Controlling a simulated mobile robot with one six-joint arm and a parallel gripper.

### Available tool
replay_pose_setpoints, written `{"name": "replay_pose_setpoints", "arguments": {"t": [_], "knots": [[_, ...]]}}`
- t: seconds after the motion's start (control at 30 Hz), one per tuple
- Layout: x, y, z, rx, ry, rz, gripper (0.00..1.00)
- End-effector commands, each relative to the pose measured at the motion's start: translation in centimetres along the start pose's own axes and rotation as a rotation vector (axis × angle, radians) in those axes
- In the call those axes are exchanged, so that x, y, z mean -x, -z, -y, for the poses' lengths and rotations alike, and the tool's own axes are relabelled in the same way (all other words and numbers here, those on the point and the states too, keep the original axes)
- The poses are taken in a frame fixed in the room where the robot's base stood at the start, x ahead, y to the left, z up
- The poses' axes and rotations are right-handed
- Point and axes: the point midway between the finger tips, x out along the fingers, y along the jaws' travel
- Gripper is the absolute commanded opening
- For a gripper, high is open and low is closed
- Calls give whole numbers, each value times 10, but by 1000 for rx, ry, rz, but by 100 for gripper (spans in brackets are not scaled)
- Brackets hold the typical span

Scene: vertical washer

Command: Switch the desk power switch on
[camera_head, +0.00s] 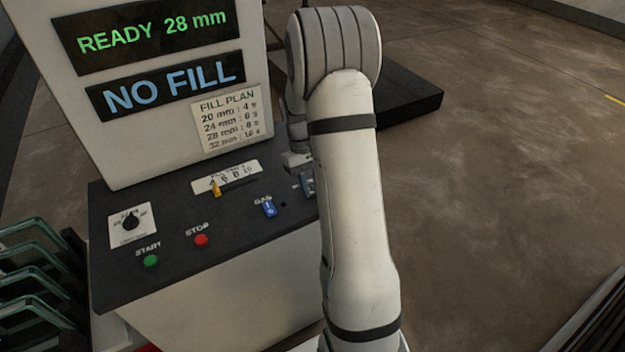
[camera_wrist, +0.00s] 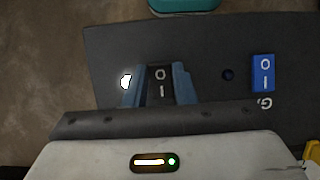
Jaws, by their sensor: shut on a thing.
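In the wrist view, the desk power switch (camera_wrist: 160,84) is a black rocker marked O and I, set in the dark desk panel (camera_wrist: 110,48). My gripper (camera_wrist: 159,85) has its two blue fingers shut on the switch, one on each side of it. In the head view, my gripper (camera_head: 306,184) is at the panel's right part, mostly behind my own arm. The power switch cannot be made out there. I cannot tell which way the rocker is tipped.
A blue GAS switch (camera_head: 269,207) and a small dark round lamp (camera_wrist: 228,75) sit beside the power switch. A yellow-tabbed slider (camera_head: 216,188), green START button (camera_head: 151,261), red STOP button (camera_head: 201,240) and black knob (camera_head: 131,221) share the panel. A bright white spot (camera_wrist: 126,82) shows nearby.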

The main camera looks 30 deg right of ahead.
Motion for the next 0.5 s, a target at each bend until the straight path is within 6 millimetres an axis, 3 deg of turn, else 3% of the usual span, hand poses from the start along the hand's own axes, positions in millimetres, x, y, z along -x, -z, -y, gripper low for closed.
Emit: {"name": "replay_pose_setpoints", "arguments": {"t": [0.37,0.4,0.5], "knots": [[1,1,0,1,-2,17,1],[1,1,0,1,-2,17,26],[1,1,0,1,-2,16,34]]}}
